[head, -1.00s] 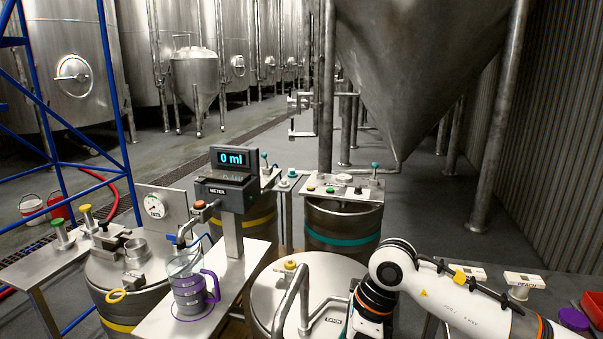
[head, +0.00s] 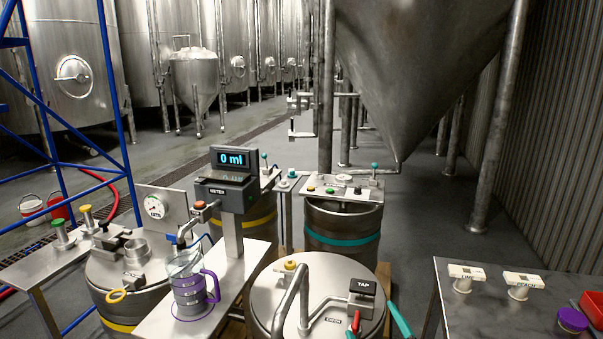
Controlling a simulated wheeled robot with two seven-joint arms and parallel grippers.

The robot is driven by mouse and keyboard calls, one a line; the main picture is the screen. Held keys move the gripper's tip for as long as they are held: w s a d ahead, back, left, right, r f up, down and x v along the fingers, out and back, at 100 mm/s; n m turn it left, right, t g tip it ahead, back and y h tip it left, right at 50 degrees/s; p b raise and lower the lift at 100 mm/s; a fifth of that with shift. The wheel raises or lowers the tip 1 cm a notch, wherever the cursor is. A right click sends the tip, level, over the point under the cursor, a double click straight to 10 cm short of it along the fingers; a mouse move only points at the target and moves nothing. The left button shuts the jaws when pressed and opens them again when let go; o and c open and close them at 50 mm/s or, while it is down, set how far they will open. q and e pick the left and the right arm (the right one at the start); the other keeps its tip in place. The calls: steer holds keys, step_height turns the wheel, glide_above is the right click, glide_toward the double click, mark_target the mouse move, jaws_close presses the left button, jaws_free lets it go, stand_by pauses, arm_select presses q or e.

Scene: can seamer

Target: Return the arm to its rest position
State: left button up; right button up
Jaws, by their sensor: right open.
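My right gripper (head: 370,318) shows only as teal fingers at the bottom edge of the head view, at the front of the near steel vessel (head: 275,290). The fingers are spread apart, so it is open. A tap handle with a red part (head: 355,322) shows between them, below a black block marked TAP (head: 362,288). I cannot tell whether the fingers touch the handle; nothing shows gripped. The rest of my right arm is out of the frame. My left gripper is not in view.
A clear jug with a purple handle (head: 188,290) stands under the meter (head: 226,190), which reads 0 ml. A grey side table (head: 480,310) at right holds two labelled tap handles, a purple lid (head: 571,321) and a red bin (head: 593,308). A bent pipe rises from the near vessel.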

steer(key=s+d+f+m+g+h, duration=0.25)
steer(key=s+f+g, duration=0.2)
steer(key=f, duration=0.25)
steer(key=s+d+f+m+g+h, duration=0.1)
steer(key=s+d+f+m+g, duration=0.35)
steer(key=f, duration=0.35)
steer(key=s+d+f+m+g, duration=0.1)
steer(key=s+f+g, duration=0.25)
steer(key=s, duration=0.35)
steer(key=s+f+g, duration=0.3)
steer(key=s+f, duration=0.1)
steer(key=s, duration=0.4)
step_height(320, 180, down, 23)
steer(key=s+g+p, duration=0.1)
steer(key=s+p, duration=0.1)
steer(key=p, duration=0.2)
steer(key=s+d+f+g+p, duration=0.1)
steer(key=s+d+f+p, duration=0.2)
steer(key=s+f, duration=0.8)
steer(key=s, duration=0.4)
steer(key=shift+s+f, duration=0.2)
